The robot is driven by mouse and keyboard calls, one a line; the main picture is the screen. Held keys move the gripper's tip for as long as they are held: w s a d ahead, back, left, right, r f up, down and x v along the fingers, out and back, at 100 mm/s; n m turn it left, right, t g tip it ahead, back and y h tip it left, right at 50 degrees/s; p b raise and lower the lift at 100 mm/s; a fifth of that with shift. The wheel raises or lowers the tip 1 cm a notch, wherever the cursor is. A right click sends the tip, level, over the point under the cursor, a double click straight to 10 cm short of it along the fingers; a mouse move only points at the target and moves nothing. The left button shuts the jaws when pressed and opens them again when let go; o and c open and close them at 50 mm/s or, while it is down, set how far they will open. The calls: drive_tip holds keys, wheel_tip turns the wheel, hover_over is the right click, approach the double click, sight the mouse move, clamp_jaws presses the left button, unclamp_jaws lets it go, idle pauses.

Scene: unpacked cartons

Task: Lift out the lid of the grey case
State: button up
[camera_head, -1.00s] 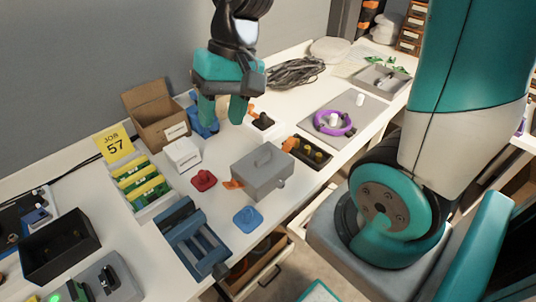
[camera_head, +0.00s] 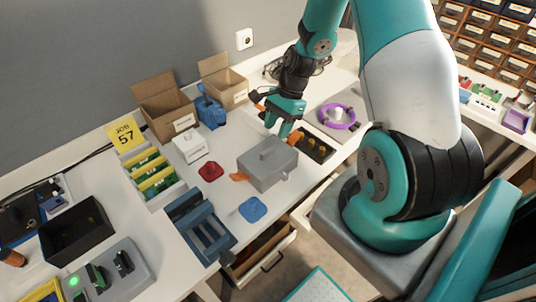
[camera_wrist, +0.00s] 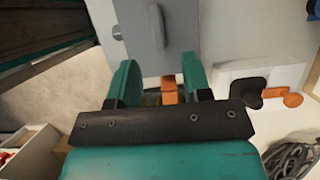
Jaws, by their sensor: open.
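The grey case (camera_head: 266,172) stands on the white bench with its lid (camera_head: 268,155) on top. The lid carries a raised handle, which shows in the wrist view (camera_wrist: 156,27) near the top. Orange latches sit at the case's ends; one latch (camera_wrist: 169,90) shows between my fingers in the wrist view. My gripper (camera_head: 279,122) is open and empty, just behind the case in the head view, with its fingers pointing down. The lid (camera_wrist: 181,30) lies ahead of the fingertips in the wrist view. I cannot tell the exact height gap.
A black tray (camera_head: 316,149) lies right of the case. A purple ring (camera_head: 336,116) lies farther back. Red (camera_head: 210,171) and blue (camera_head: 253,209) pieces lie left and in front. A blue holder (camera_head: 200,228), white box (camera_head: 190,147) and open cartons (camera_head: 163,103) stand to the left.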

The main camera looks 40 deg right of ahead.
sight(268, 149)
drive_tip(key=shift+x, duration=0.75)
drive_tip(key=x, duration=0.2)
drive_tip(key=a+p+x, duration=0.1)
drive_tip(key=x, duration=0.1)
drive_tip(key=shift+s, duration=0.15)
drive_tip(key=shift+a+f, duration=0.15)
drive_tip(key=shift+f, duration=0.3)
clamp_jaws()
